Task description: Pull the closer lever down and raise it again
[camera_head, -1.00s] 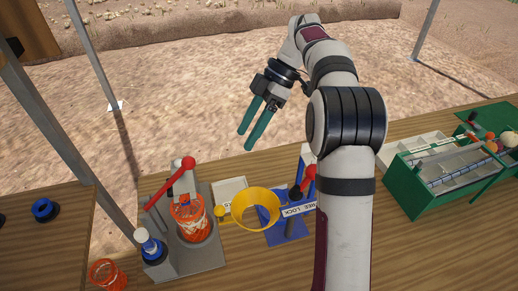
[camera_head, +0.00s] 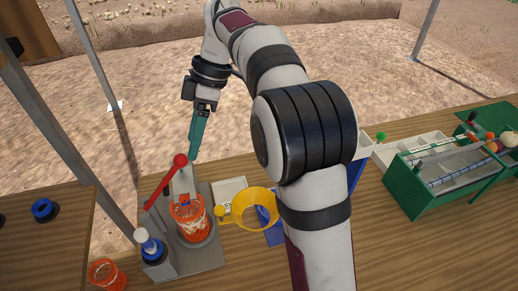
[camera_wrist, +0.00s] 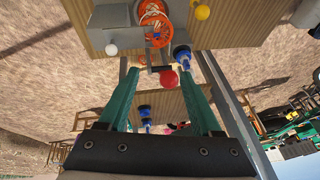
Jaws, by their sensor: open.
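A lever with a red ball knob (camera_head: 180,160) stands raised on the grey machine (camera_head: 205,259) at the left of the table. Its red arm slants down to the left. An orange net basket (camera_head: 188,215) with pale things inside sits in this machine. My gripper (camera_head: 194,157) points down just right of and above the red knob, seen nearly edge-on. In the wrist view, my gripper (camera_wrist: 157,72) has its teal fingers wide apart. The red knob (camera_wrist: 168,79) shows between the fingertips there; I cannot tell whether either finger touches it.
A yellow ring (camera_head: 254,209) and a blue stand (camera_head: 272,236) are right of the grey machine, partly behind my arm. A blue-and-white knob (camera_head: 149,245) is at its front left. A green machine (camera_head: 430,185) stands at the right. A metal post (camera_head: 70,150) rises at the left.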

